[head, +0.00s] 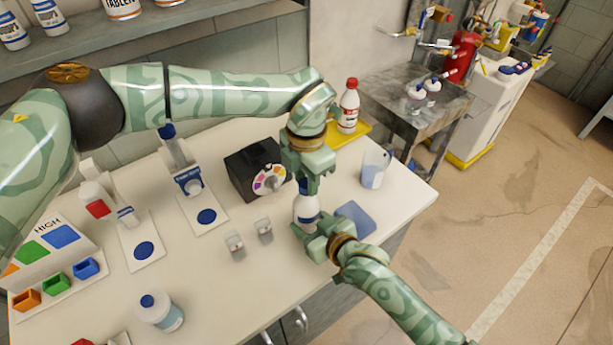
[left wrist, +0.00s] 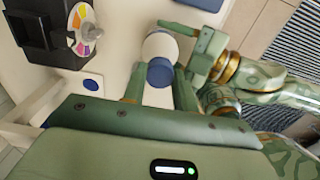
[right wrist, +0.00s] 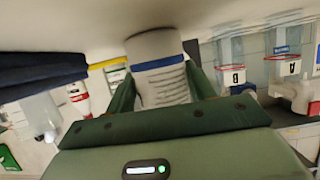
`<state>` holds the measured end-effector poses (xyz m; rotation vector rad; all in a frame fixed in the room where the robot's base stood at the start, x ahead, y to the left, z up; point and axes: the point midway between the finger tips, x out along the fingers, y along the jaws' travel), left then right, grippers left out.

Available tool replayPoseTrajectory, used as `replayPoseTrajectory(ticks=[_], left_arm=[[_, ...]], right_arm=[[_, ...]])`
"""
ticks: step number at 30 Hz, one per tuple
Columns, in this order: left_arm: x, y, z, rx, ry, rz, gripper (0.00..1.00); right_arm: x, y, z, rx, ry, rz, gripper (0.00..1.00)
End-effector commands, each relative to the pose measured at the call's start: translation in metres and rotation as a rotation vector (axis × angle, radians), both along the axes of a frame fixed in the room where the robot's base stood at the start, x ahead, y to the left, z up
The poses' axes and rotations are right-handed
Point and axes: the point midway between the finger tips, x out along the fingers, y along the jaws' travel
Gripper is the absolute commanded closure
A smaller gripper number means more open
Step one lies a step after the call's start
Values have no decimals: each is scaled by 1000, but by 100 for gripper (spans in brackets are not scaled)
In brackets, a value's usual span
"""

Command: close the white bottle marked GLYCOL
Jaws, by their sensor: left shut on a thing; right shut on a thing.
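A white bottle (head: 306,209) with a dark blue label band stands upright near the table's front right; I cannot read GLYCOL on it. My left gripper (head: 306,185) points down over its top and is shut on a blue cap (left wrist: 160,72), which shows between the fingers in the left wrist view. The cap is lined up with the bottle's top; I cannot tell whether it is seated. My right gripper (head: 318,232) is shut around the bottle's body from the front right. The right wrist view shows the white body with printed text (right wrist: 160,75) between its fingers.
A black box with a coloured dial (head: 258,168) stands left of the bottle. A blue mat (head: 355,220) and a clear beaker (head: 375,168) are to the right. A red-capped bottle (head: 348,105) stands behind on a yellow tray. Two small glass items (head: 265,231) are in front left.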

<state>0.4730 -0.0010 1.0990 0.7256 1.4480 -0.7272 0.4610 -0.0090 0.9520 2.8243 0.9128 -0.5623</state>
Motion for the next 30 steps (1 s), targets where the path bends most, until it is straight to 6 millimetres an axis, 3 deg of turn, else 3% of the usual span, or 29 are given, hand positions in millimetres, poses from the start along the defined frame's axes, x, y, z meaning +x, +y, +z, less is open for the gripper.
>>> replayPoseTrajectory(ticks=[4, 5, 7, 8, 16, 20, 30], left_arm=[[0, 0, 0, 0, 0, -8, 99], [0, 0, 0, 0, 0, -8, 69], [0, 0, 0, 0, 0, -7, 49], [0, 0, 0, 0, 0, -6, 46], [0, 0, 1, 1, -1, -5, 46], [1, 0, 11, -1, -3, -5, 46], [2, 0, 79, 0, -5, -5, 46]], right_arm=[[0, 0, 0, 0, 0, 0, 100], [0, 0, 0, 0, 0, 0, 100], [0, 0, 0, 0, 0, 0, 100], [0, 0, 0, 0, 0, 0, 100], [0, 0, 0, 0, 0, 0, 100], [0, 0, 0, 0, 0, 0, 100], [0, 0, 0, 0, 0, 0, 100]])
